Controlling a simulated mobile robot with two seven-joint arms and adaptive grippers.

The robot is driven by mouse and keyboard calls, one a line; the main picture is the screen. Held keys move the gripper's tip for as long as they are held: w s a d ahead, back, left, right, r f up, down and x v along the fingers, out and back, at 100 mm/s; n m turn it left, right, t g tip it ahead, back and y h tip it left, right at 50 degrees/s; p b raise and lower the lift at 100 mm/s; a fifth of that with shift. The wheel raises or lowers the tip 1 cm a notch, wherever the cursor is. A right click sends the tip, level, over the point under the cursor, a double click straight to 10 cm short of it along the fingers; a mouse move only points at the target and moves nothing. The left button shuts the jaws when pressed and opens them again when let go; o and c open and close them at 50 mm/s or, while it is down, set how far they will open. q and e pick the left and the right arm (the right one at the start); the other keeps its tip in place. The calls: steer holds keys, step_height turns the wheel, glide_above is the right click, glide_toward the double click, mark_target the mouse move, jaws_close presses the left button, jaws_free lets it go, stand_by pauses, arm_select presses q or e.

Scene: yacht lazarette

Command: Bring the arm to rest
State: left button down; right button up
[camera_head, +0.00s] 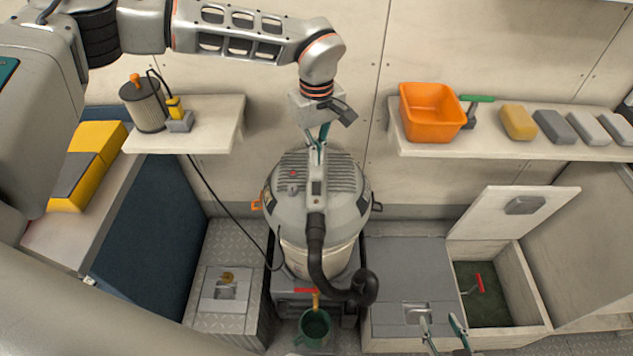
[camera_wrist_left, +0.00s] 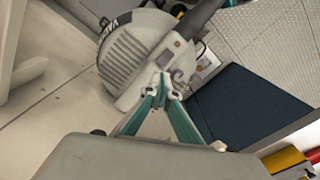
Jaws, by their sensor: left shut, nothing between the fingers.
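My left arm (camera_head: 240,35) reaches in from the upper left in the head view, and its wrist bends down at the middle. My left gripper (camera_head: 318,148) points down, shut and empty, in front of the top of a grey vacuum (camera_head: 300,190). I cannot tell from the head view whether it touches the vacuum. In the left wrist view its green fingertips (camera_wrist_left: 162,82) meet, with the vacuum (camera_wrist_left: 130,55) beyond them. The fingertips of my right gripper (camera_head: 441,322) show at the bottom edge of the head view, spread apart with nothing between them.
A left shelf (camera_head: 225,125) holds a filter and a small yellow pump. A right shelf (camera_head: 480,147) holds an orange bin (camera_head: 430,112) and several blocks. An open locker (camera_head: 535,300) stands at the lower right. A green mug (camera_head: 314,329) is below the vacuum's black hose (camera_head: 318,260).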

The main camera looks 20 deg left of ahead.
arm_select(q)
steer(key=shift+r, duration=0.2)
stand_by(0.3)
